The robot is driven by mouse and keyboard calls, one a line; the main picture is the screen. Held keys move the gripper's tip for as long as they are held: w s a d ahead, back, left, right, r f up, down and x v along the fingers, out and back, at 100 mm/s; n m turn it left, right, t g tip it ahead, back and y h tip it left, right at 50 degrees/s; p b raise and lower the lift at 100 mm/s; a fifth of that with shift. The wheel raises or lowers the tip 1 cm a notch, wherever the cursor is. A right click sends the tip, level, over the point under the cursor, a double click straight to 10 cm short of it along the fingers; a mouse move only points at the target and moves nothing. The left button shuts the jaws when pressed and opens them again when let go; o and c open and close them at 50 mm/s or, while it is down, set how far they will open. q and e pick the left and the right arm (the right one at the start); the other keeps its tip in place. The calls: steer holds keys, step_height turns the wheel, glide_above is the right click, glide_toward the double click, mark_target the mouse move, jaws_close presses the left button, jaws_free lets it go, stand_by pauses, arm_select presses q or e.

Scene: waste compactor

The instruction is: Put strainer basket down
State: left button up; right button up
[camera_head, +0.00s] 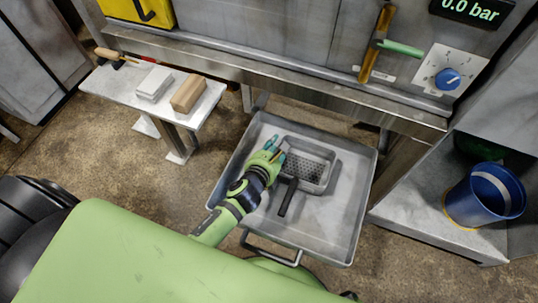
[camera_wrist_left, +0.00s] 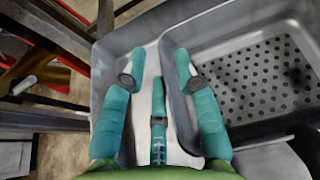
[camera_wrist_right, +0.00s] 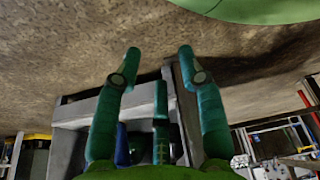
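The strainer basket (camera_head: 309,163) is grey with a perforated bottom and a dark handle (camera_head: 287,198). It rests inside the wide grey tray (camera_head: 340,225), upright as far as I can tell. In the left wrist view the basket's perforated floor (camera_wrist_left: 260,80) shows at the right. My left gripper (camera_head: 274,147) is at the basket's left side. Its fingers (camera_wrist_left: 158,75) are apart with nothing clamped between them; the right finger overlaps the basket's rim in the picture, and I cannot tell whether it touches. My right gripper (camera_wrist_right: 160,65) is open and empty, outside the head view.
A low bench (camera_head: 112,88) at the left holds a white block (camera_head: 154,83) and a wooden block (camera_head: 187,93). A blue bucket (camera_head: 484,195) stands on a shelf at the right. The compactor front with a blue knob (camera_head: 447,79) rises behind the tray. The tray's right side is clear.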

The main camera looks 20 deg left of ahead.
arm_select(q)
steer(key=shift+r+p, duration=0.3)
steer(key=shift+r, duration=0.35)
steer(key=v, duration=0.6)
steer(key=shift+s+f+p, duration=0.15)
steer(key=shift+f+p, duration=0.05)
steer(key=shift+p, duration=0.15)
steer(key=v, duration=0.5)
steer(key=shift+s+r, duration=0.1)
steer(key=shift+s, duration=0.3)
arm_select(e)
steer(key=s+g, duration=0.1)
steer(key=s, duration=0.5)
steer(key=shift+r+g, duration=0.25)
steer(key=shift+g, duration=0.05)
steer(key=shift+w, duration=0.1)
